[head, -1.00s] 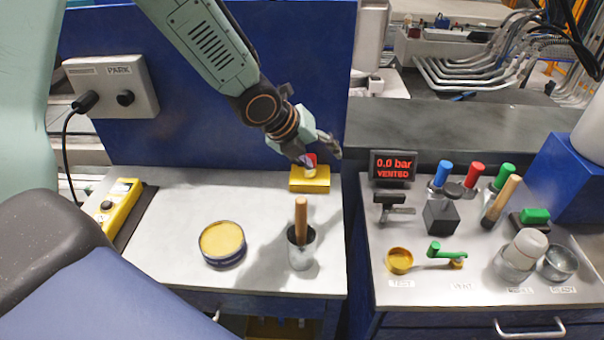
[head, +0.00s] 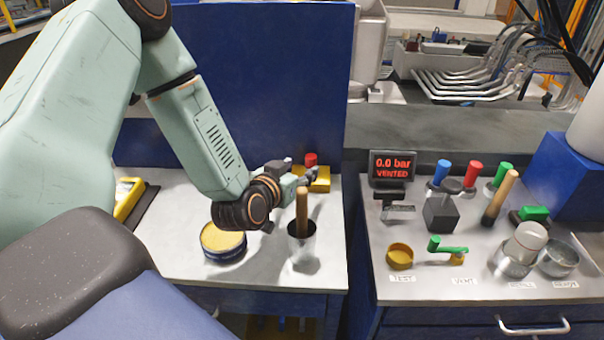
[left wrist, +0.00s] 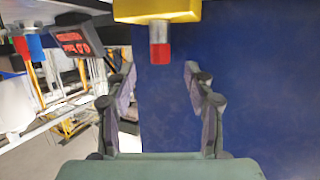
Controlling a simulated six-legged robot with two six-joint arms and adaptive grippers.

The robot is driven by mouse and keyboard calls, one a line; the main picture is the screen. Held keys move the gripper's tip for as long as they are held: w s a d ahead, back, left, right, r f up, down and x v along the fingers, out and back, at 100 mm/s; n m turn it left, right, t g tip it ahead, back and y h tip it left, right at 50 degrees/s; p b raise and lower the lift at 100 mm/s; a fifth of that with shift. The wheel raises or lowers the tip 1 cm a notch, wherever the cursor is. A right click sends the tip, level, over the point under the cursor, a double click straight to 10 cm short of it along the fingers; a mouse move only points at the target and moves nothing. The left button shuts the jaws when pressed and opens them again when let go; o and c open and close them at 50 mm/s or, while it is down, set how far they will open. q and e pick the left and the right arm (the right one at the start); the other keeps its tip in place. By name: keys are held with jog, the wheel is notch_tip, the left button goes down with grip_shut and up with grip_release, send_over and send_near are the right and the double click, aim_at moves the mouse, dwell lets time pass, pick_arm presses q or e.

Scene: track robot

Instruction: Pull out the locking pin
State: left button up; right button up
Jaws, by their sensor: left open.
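The pin shows a red tip (head: 310,158) at the yellow block (head: 321,185), at the back right of the left bench. In the left wrist view, the pin's red end (left wrist: 160,53) and grey shaft (left wrist: 158,31) stick out of the yellow block (left wrist: 157,8). My right gripper is in neither view.
A metal cup (head: 303,257) with a wooden-handled tool (head: 302,212) stands close in front of my left gripper. A tin with yellow contents (head: 222,238) is beside it. A blue panel (head: 260,80) rises behind. The right bench holds a display (head: 392,166) reading 0.0 bar, VENTED.

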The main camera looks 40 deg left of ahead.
aim_at(309, 162)
pick_arm(q)
jog(key=b+x, duration=0.1)
jog(key=x, duration=0.6)
jog(key=shift+w+a+f, duration=0.1)
jog(key=shift+w, duration=0.25)
jog(key=shift+c, duration=0.4)
grip_shut()
